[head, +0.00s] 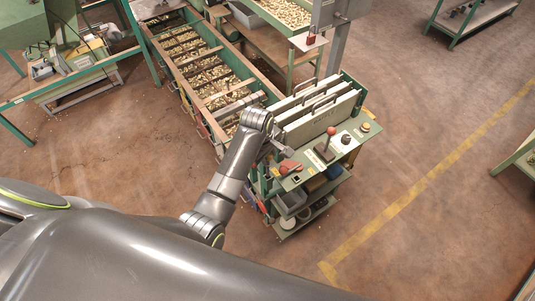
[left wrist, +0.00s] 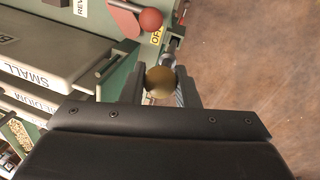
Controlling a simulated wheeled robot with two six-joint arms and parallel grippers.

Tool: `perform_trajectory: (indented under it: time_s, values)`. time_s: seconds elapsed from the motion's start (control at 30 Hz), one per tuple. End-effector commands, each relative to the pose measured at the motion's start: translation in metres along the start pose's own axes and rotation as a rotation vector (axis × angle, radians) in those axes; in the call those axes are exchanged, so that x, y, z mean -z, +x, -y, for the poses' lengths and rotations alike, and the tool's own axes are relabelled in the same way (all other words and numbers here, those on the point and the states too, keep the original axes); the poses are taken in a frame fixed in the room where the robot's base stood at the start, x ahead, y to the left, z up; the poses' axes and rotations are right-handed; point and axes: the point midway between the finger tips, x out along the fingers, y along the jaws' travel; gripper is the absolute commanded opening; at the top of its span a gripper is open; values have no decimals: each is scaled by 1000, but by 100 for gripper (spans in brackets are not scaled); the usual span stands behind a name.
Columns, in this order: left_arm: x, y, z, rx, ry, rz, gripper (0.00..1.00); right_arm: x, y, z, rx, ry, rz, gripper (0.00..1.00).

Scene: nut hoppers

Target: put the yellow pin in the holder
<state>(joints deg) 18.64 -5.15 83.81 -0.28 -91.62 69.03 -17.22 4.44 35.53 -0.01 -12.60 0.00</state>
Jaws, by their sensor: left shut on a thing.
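The yellow pin shows in the left wrist view as a dull yellow ball knob (left wrist: 160,81) between the two fingers of my left gripper (left wrist: 160,90), which is shut on it. A grey metal part (left wrist: 172,48) lies just beyond the knob; I cannot tell if it is the pin's shaft or something else. In the head view my left gripper (head: 283,150) is at the left side of the green control cart (head: 325,160), near its red lever, and the pin is too small to make out. I cannot pick out the holder for certain. My right gripper is not in view.
The cart top carries a red lever (head: 290,167), a black lever (head: 329,145) and a yellow knob (head: 366,127). Pale panels (head: 315,115) marked SMALL and MEDIUM stand beside my gripper. A long trough of nuts (head: 205,75) runs behind. Floor right of the cart is clear.

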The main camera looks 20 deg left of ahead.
Motion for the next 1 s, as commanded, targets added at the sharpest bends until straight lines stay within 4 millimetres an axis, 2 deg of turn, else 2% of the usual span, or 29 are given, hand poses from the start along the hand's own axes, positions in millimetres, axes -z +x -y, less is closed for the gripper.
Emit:
perform_trajectory:
  time_s: [0.27,1.0]
  values:
    - [0,2,0,0,0,0,4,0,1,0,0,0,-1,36]
    - [0,24,5,0,0,0,4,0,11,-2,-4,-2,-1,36]
